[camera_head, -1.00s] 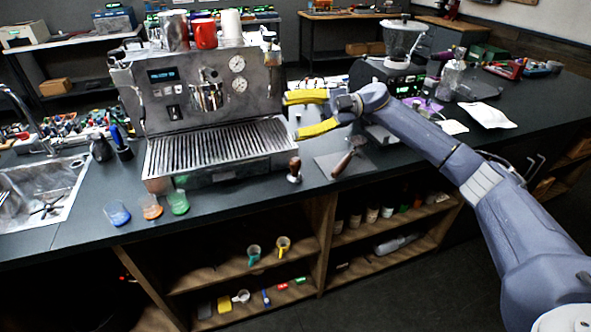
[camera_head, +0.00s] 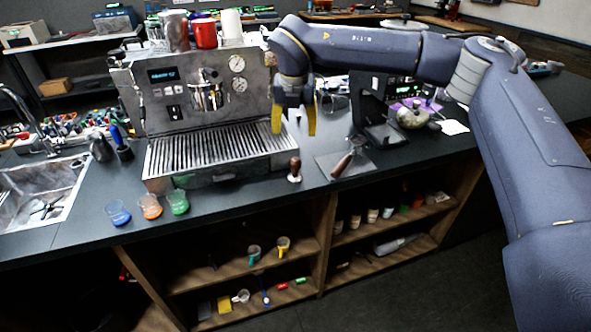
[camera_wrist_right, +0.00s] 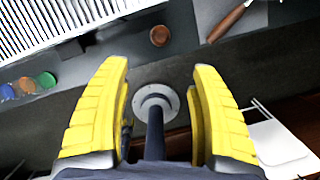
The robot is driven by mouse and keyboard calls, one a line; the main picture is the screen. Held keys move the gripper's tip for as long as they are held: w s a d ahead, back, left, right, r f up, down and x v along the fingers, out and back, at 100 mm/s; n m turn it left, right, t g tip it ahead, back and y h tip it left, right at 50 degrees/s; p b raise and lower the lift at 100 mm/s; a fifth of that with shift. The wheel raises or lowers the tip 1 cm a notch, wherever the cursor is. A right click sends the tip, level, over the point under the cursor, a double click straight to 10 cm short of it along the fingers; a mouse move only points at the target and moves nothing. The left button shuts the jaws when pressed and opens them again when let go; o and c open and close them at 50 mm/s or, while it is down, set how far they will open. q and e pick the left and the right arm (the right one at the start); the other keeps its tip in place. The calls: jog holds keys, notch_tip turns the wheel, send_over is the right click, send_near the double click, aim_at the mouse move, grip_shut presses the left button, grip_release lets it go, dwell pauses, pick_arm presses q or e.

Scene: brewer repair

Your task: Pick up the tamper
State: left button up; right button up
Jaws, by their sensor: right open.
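The tamper (camera_head: 294,168) stands upright on the dark counter near its front edge, just right of the espresso machine. Its wooden handle is on top. In the right wrist view its round brown top (camera_wrist_right: 160,36) shows ahead of the fingertips. My right gripper (camera_head: 294,134) points down above and behind the tamper in the head view, apart from it. Its yellow fingers are spread and empty, also in the wrist view (camera_wrist_right: 161,68). My left gripper is not in view.
The espresso machine (camera_head: 220,172) with its drip tray is close on the left. A wooden-handled portafilter (camera_head: 343,165) lies on a mat to the right. A grinder (camera_head: 375,108) stands behind.

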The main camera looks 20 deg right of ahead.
aim_at(295, 160)
jog(key=x, duration=1.1)
jog(key=shift+w+d, duration=0.15)
jog(key=shift+d, duration=0.05)
jog(key=shift+x, duration=3.1)
jog(key=shift+a, duration=0.2)
grip_shut()
